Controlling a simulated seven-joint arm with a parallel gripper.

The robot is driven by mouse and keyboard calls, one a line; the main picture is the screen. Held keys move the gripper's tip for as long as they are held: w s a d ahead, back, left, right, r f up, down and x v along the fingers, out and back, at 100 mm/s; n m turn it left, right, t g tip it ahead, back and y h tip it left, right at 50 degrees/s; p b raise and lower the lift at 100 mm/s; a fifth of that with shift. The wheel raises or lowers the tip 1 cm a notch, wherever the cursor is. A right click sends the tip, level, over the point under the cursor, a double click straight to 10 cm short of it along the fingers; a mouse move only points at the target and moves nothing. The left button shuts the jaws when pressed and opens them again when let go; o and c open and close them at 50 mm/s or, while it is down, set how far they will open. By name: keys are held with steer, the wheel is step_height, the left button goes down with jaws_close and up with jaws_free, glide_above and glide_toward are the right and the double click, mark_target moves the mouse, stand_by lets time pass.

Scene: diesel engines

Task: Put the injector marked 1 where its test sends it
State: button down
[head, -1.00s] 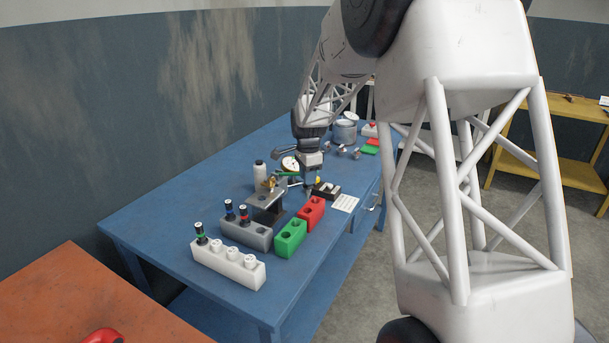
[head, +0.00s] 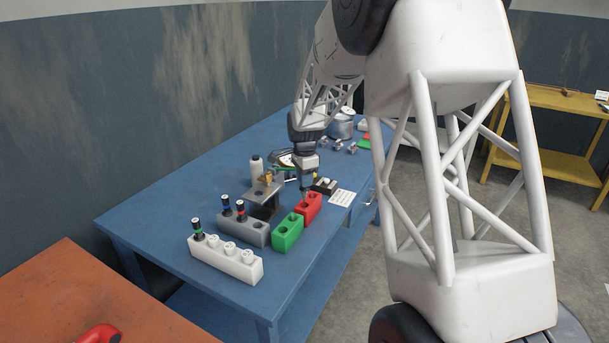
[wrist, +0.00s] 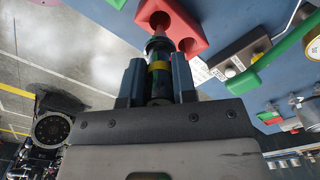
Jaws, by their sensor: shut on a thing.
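My gripper (head: 304,180) is shut on an injector (wrist: 158,72), dark with a yellow band; no number on it can be read. The injector points down at the two-hole red block (head: 308,207). In the wrist view its tip overlaps the near side of the red block (wrist: 198,38), close to one hole; I cannot tell if it has entered. The other hole shows empty. A green two-hole block (head: 288,232) stands beside the red one. The grey test stand (head: 265,190) with a brass piece is left of my gripper.
A grey block (head: 256,236) holds two injectors. A white rack (head: 225,262) holds one with a green band. A white card (head: 342,197) lies right of the red block. A white bottle (head: 257,166) and metal parts stand farther back. The blue table's front left is clear.

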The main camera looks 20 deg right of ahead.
mark_target(304, 195)
steer(key=shift+f, duration=3.1)
steer(key=shift+f, duration=0.15)
steer(key=c, duration=0.5)
jaws_free()
steer(key=shift+r, duration=4)
